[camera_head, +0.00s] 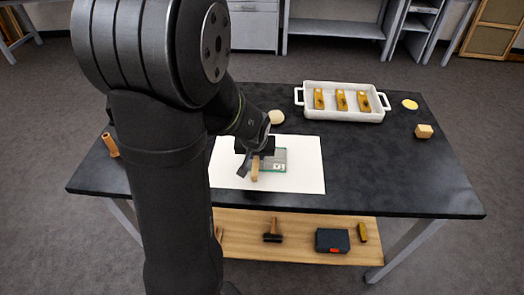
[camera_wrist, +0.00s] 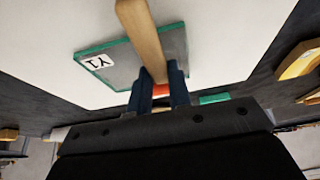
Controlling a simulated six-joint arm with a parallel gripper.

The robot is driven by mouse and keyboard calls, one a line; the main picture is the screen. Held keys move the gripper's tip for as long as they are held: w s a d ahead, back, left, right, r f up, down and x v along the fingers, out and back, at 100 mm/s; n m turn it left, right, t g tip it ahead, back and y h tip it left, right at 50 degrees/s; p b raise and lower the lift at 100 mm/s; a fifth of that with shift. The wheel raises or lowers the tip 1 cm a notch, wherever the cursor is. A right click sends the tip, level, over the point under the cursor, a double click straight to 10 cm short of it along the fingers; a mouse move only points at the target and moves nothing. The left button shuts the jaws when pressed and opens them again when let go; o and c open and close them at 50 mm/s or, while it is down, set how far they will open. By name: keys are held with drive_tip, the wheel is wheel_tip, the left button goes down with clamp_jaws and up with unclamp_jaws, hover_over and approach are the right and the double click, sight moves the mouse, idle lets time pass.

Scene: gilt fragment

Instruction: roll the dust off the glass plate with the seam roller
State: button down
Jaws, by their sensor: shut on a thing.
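The glass plate (camera_head: 278,156) is a grey square with a green edge, lying on a white sheet (camera_head: 308,178) on the dark table. It also shows in the wrist view (camera_wrist: 117,70), with a white label marked Y1. My gripper (camera_head: 255,153) is over the plate's left part in the head view. It is shut on the seam roller, whose pale wooden handle (camera_wrist: 142,32) sticks out over the plate; an orange-red part (camera_wrist: 161,90) shows between the fingers. The roller's rolling end is hidden, so I cannot tell whether it touches the glass. Dust is too fine to make out.
A white two-handled tray (camera_head: 342,116) with three gilt pieces stands at the back right. A yellow disc (camera_head: 410,104) and a tan block (camera_head: 424,131) lie right of it. An orange-brown cylinder (camera_head: 110,145) is at the left edge. The table's front right is clear.

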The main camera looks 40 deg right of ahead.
drive_tip(key=shift+w+a, duration=0.65)
drive_tip(key=shift+a, duration=0.1)
drive_tip(key=shift+s+d, duration=1.4)
wheel_tip(320, 180, up, 8)
drive_tip(key=shift+r, duration=0.1)
